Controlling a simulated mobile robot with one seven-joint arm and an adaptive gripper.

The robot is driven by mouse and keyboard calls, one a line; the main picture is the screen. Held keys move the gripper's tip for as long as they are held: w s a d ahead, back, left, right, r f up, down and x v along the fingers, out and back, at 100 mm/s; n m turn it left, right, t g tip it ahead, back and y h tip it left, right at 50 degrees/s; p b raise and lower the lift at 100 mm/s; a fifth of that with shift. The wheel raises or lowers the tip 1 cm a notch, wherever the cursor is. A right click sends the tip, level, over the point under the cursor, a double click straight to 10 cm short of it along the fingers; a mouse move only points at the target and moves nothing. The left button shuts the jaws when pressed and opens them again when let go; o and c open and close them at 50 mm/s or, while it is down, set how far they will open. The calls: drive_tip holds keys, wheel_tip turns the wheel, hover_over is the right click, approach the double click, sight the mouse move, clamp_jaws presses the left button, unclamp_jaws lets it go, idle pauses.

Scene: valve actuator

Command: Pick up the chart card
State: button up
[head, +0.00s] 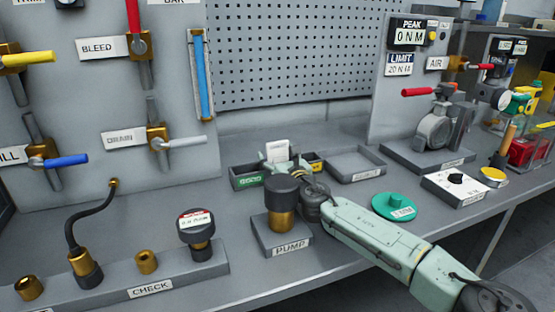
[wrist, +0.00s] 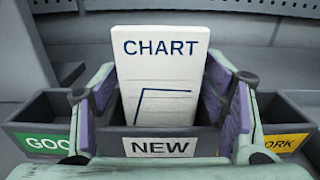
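The white chart card (wrist: 158,75) stands upright, leaning slightly back, in the middle bin marked NEW (wrist: 188,148). It has the word CHART and a blue line drawing on its face. In the head view the card (head: 278,150) shows above my gripper (head: 285,166). In the wrist view my gripper (wrist: 165,110) is open, with one purple-padded finger on each side of the card. A gap shows between the card and the left finger and between the card and the right finger. The card's lower edge is hidden in the bin.
A bin marked GOOD (head: 245,178) is at the left and a yellow-labelled bin (wrist: 285,142) at the right. A pump (head: 283,215) stands in front of the bins. An empty grey tray (head: 355,161) lies to the right, near a green disc (head: 394,207).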

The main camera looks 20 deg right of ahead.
drive_tip(key=c, duration=0.9)
drive_tip(key=shift+r, duration=0.1)
